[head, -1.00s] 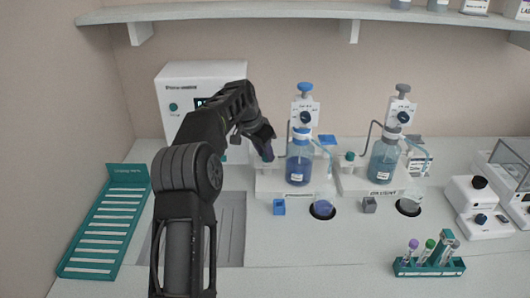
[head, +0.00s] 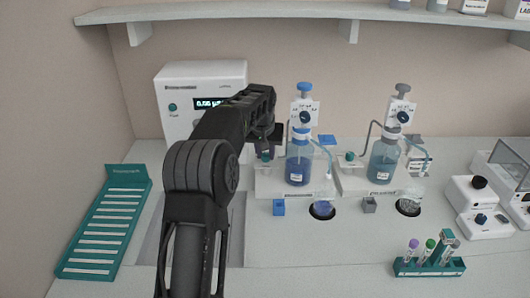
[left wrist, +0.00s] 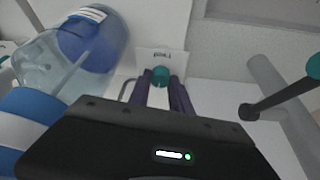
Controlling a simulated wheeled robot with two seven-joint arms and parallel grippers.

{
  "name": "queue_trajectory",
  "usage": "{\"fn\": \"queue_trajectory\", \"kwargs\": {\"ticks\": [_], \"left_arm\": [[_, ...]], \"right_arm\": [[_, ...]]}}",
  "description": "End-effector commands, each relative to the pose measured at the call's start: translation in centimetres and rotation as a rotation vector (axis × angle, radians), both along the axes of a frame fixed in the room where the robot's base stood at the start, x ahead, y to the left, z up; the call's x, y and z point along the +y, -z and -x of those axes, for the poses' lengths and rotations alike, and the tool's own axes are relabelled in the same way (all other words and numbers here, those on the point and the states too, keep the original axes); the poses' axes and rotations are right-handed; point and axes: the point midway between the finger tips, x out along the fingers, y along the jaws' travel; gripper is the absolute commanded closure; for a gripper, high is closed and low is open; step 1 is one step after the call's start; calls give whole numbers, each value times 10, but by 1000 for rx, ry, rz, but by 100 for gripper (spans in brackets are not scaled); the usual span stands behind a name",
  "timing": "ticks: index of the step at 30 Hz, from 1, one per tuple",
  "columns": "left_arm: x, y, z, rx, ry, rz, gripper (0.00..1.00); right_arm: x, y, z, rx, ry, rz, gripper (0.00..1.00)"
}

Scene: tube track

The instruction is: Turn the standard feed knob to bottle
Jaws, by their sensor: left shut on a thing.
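The standard feed knob is a small teal knob (head: 265,157) on the white base of the left dispenser, left of its bottle of blue liquid (head: 299,168). In the left wrist view the teal knob (left wrist: 160,75) sits between the two dark purple fingers of my left gripper (left wrist: 161,84), which is shut on it. In the head view my left gripper (head: 266,150) comes down onto the knob from above and partly hides it. A small label stands behind the knob in the wrist view; its exact pointing direction is hard to tell. My right gripper is out of view.
A second dispenser with a paler bottle (head: 384,161) and its own teal knob (head: 350,157) stands to the right. A white instrument (head: 180,110) stands behind my arm. A teal rack (head: 105,225) lies left, and a tube rack (head: 428,267) stands front right.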

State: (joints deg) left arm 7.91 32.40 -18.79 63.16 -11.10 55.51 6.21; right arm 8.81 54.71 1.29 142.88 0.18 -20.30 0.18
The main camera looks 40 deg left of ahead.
Motion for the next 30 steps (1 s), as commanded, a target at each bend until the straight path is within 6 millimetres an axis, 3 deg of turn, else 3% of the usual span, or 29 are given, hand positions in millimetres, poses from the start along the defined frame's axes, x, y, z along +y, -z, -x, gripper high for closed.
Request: {"fn": "queue_trajectory", "kwargs": {"ticks": [12, 29, 30], "left_arm": [[-1, -2, -2, -3, -265, -2, 100], [-1, -2, -2, -5, -315, 0, 100], [-1, -2, -2, -5, -315, 0, 75]], "right_arm": [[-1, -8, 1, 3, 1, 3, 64], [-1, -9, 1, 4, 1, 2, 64], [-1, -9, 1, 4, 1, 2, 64]]}}
